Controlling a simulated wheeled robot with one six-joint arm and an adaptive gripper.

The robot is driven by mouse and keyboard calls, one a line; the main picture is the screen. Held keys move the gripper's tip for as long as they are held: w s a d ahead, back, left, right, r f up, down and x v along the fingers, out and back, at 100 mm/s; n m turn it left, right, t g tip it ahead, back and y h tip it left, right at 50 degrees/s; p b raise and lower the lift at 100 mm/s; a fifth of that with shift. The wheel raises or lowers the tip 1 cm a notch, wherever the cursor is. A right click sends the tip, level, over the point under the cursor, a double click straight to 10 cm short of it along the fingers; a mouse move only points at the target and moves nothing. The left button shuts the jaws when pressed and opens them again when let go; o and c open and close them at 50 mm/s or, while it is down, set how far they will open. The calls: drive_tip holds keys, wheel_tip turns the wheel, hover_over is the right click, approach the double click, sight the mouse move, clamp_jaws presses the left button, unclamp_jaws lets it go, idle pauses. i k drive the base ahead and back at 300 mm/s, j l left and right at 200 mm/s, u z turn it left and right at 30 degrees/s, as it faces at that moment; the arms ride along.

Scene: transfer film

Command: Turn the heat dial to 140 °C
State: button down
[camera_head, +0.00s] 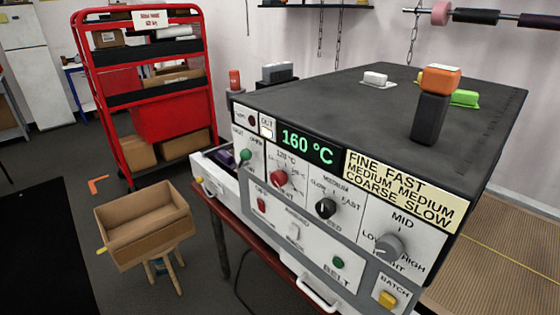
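The heat dial (279,179) is a red round knob on the white front panel of a large dark-topped machine (350,95). Small temperature marks surround it, one reading about 120 °C above it; the others are too small to read surely. I cannot tell exactly where its pointer stands. The display (307,142) above the dial shows 160 °C in green digits. My gripper is not in view, and nothing touches the dial.
A black speed knob (326,207), a grey knob (388,246), a red switch (262,204) and green buttons share the panel. An open cardboard box (145,222) stands on a stool at left, before a red shelf cart (150,90). Floor between box and machine looks narrow.

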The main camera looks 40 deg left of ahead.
sight(279, 177)
drive_tip(key=u, duration=1.05)
